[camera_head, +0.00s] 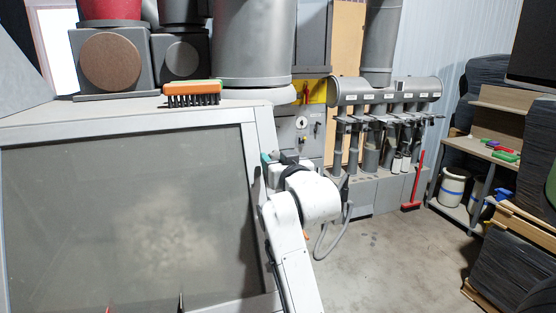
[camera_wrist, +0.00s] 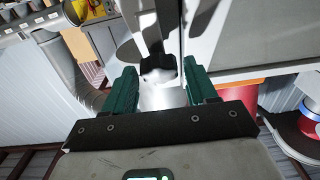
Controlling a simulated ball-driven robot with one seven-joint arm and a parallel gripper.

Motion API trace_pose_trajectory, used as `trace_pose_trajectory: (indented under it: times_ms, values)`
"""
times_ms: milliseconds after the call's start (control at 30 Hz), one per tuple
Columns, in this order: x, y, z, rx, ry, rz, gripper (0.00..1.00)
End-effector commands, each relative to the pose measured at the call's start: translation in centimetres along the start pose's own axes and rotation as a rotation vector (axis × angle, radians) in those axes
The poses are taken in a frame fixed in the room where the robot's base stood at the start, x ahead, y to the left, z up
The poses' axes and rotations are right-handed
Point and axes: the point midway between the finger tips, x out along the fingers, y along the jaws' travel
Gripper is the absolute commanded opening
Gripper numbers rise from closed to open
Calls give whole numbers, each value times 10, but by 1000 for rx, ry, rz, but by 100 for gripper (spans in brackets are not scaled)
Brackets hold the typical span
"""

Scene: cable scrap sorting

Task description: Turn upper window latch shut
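The large window (camera_head: 120,215) is a grey, cloudy pane in a pale frame, filling the left of the head view. My gripper (camera_head: 270,158) is at the upper right edge of this frame, mostly hidden behind my white wrist. In the wrist view my gripper (camera_wrist: 160,80) has its two teal fingers apart. The black latch knob (camera_wrist: 158,66) sits between the fingertips, with a dark narrow lever running up from it. Narrow gaps seem to show on both sides, but contact is hard to judge. In the head view the latch is mostly hidden by my arm.
An orange and green brush (camera_head: 192,93) lies on the ledge above the window. A grey pipe manifold (camera_head: 385,90) stands at the back, with a red squeegee (camera_head: 414,182) beside it. Shelves (camera_head: 490,150) stand at the right. The floor (camera_head: 400,255) in the middle is clear.

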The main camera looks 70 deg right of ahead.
Motion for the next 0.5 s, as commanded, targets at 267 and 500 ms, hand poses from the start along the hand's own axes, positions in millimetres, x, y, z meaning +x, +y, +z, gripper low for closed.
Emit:
trace_pose_trajectory:
  times_ms: [267,500]
  values:
    - [0,0,0,0,0,0,30]
    - [0,0,0,0,0,0,12]
